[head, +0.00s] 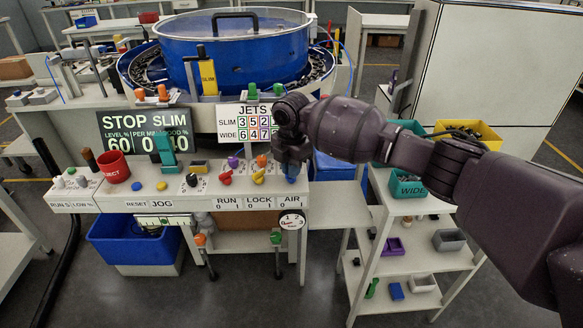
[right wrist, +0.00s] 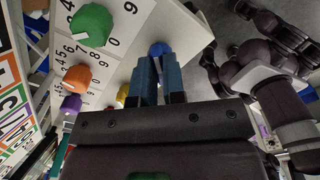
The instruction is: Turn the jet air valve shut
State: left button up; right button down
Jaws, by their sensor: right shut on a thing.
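The AIR label (head: 291,199) with its 0 and 1 marks is at the right end of the console front. My right gripper (head: 291,174) comes down from above at the panel just behind this label. In the right wrist view its two blue fingers (right wrist: 157,75) are shut on a round blue knob (right wrist: 160,48), which appears to be the air valve. The fingers hide most of the knob, so I cannot tell its exact setting. My left gripper is not in view.
Yellow (head: 258,176), red (head: 225,178) and orange (head: 261,160) knobs sit close left of my gripper. A large blue bowl (head: 235,65) stands behind the console. A shelf cart (head: 415,262) with bins stands at the right, under my arm.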

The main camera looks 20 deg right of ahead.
jog(key=c, duration=1.2)
grip_release()
notch_tip(320, 180, up, 11)
jog(key=p, duration=0.1)
jog(key=shift+f, duration=0.1)
